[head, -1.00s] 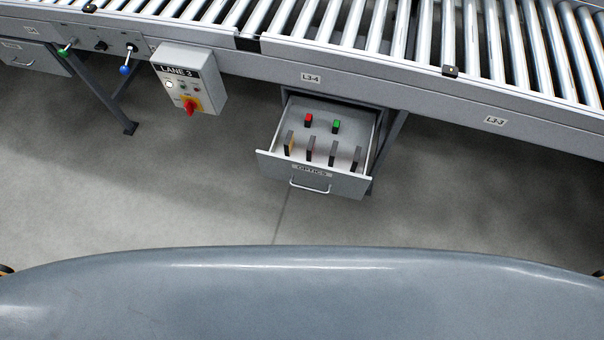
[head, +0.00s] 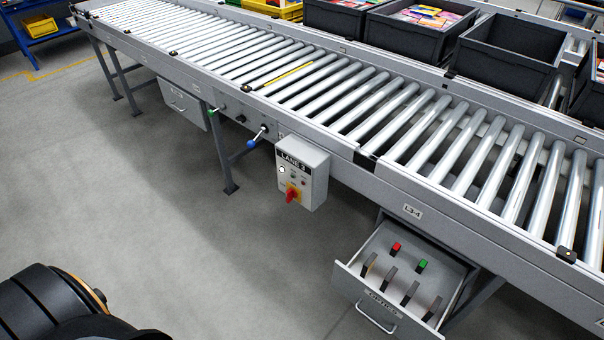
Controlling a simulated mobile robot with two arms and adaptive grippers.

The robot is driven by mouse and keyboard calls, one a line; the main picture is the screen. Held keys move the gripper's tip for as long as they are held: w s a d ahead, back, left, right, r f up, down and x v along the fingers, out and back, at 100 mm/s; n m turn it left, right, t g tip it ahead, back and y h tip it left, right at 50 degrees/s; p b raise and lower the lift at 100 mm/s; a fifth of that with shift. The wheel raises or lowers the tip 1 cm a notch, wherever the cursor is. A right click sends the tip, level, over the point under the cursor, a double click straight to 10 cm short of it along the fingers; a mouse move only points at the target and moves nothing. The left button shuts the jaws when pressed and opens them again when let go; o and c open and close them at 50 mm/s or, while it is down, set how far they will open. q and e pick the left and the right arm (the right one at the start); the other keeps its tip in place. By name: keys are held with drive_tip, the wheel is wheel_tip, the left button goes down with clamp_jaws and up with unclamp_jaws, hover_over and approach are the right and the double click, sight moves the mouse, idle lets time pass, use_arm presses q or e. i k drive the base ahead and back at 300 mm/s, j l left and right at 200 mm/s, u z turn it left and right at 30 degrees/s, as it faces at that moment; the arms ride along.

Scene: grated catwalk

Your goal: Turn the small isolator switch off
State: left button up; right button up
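The box hangs on the conveyor's side rail, near the middle of the head view. A round white lamp or button and smaller controls sit above the handle. The handle looks roughly upright, but its exact setting is too small to read. Neither of my grippers is in view. A dark part of my own body fills the lower left corner.
An open drawer (head: 350,283) with red and green blocks and several upright plates juts out right of the box. A blue-knobbed lever (head: 257,137) and a green-knobbed one (head: 213,112) stick out to its left. The floor in front is clear.

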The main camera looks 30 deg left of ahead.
sight(289, 194)
drive_tip(key=j+z, duration=0.25)
drive_tip(key=j, duration=1.6)
